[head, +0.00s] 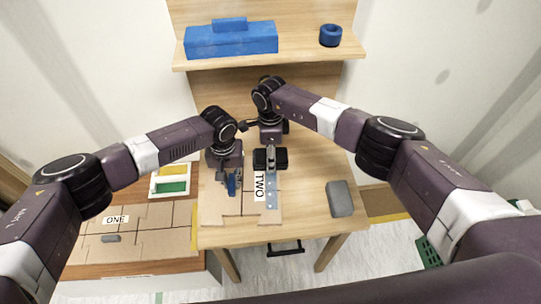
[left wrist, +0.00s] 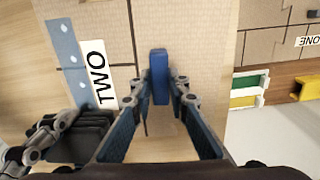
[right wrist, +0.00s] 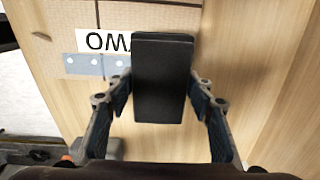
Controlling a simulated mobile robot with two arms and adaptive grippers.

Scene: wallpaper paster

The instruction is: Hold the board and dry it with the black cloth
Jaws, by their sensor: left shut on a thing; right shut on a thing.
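The beige board labelled TWO (head: 240,205) lies on the wooden table, with a grey-blue dotted strip (head: 271,190) along its right side. My left gripper (head: 232,182) is over the board's left part. It is shut on a small blue block (left wrist: 159,75) standing at the board; whether the block is fixed to it is unclear. My right gripper (right wrist: 162,82) is shut on a black rectangular pad (right wrist: 163,78), seemingly the black cloth. In the head view the pad (head: 270,159) is at the top end of the strip; contact cannot be told.
A grey block (head: 340,198) lies on the table at right. A second board labelled ONE (head: 145,225) is at lower left, near a tray with green and yellow parts (head: 171,182). A shelf (head: 300,57) behind holds a blue box (head: 231,42) and blue ring (head: 330,36).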

